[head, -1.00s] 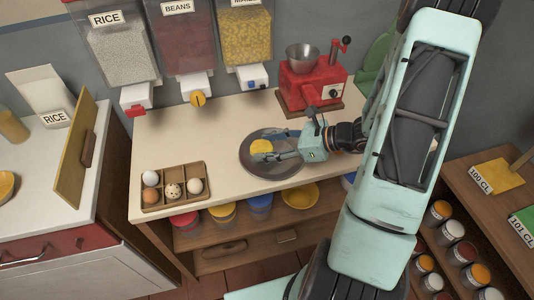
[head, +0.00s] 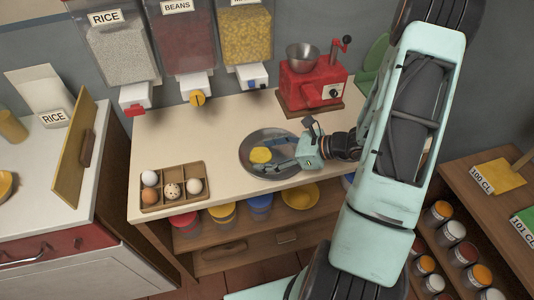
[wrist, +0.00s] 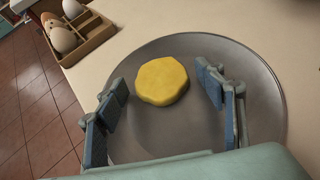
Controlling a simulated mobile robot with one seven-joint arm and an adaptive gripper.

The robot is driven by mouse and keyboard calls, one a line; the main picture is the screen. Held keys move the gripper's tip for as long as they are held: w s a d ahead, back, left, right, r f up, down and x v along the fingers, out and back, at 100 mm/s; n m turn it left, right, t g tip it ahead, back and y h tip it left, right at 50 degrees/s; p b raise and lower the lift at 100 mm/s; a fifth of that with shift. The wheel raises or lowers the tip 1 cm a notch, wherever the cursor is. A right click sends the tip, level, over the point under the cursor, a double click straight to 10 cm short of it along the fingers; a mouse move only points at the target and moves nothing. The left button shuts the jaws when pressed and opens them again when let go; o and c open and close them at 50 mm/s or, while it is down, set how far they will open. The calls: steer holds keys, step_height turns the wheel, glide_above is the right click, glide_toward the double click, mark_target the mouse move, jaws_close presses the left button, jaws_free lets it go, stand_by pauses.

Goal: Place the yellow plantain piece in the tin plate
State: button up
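The yellow plantain piece (head: 260,155) lies on the tin plate (head: 284,134), left of the plate's middle in the head view. In the wrist view the yellow piece (wrist: 162,81) rests on the plate's grey surface (wrist: 263,90). My gripper (head: 285,153) is over the plate from the right. In the wrist view my gripper (wrist: 162,105) is open, its blue-padded fingers spread wide, with the piece lying ahead between and beyond them. A clear gap shows on each side and neither finger touches it.
A wooden egg box (head: 174,199) stands on the counter (head: 225,170) left of the plate. A red grinder (head: 311,88) stands behind the plate. Dispensers of rice (head: 115,55), beans and another food hang on the wall. Bare counter lies between the egg box and the plate.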

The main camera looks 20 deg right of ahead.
steer(key=shift+r, duration=0.1)
steer(key=shift+r+p, duration=0.2)
steer(key=shift+p, duration=0.1)
steer(key=v, duration=1.2)
steer(key=shift+f, duration=0.15)
